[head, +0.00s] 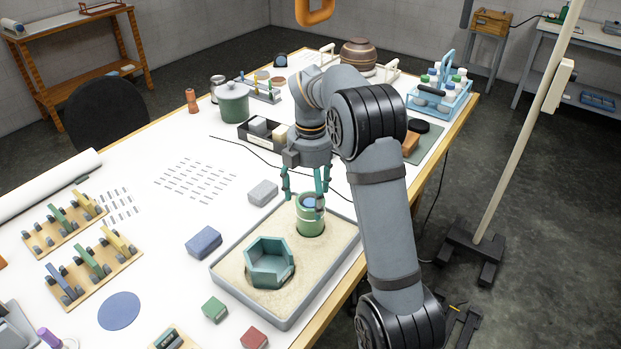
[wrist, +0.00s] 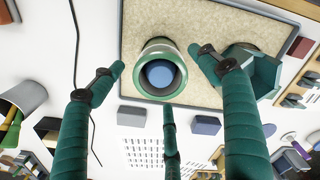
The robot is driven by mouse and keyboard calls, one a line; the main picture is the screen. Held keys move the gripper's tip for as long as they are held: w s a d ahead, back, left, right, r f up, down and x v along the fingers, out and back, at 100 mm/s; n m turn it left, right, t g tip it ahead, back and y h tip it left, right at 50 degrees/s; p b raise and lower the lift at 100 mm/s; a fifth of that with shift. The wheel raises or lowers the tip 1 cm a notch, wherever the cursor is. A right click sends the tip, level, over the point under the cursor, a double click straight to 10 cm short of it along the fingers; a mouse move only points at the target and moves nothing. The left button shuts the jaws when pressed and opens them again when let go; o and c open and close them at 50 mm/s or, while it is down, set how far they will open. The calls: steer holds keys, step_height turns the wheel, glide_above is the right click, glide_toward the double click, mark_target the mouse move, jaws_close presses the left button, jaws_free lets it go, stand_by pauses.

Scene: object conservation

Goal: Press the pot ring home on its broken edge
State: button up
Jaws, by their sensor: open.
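A round green pot (head: 309,227) stands upright in the sand tray (head: 221,278). A lighter green ring (wrist: 142,80) forms its top, around a blue round centre (wrist: 160,74). I cannot tell whether the ring sits flush on the edge beneath it. My gripper (head: 305,194) is open above the pot. In the wrist view its three teal fingers (wrist: 160,76) are spread around the ring, with gaps to the two side fingertips. A teal angular vessel (head: 268,272) with an open top sits in the sand in front of the pot.
Grey (head: 263,193) and blue (head: 204,242) blocks lie left of the tray. Green (head: 215,309) and red (head: 254,338) blocks lie in front. A black cable (head: 236,146) runs across the table behind. A dark box of blocks (head: 247,138) stands behind the gripper.

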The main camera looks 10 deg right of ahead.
step_height(320, 180, up, 10)
steer(key=shift+r, duration=0.2)
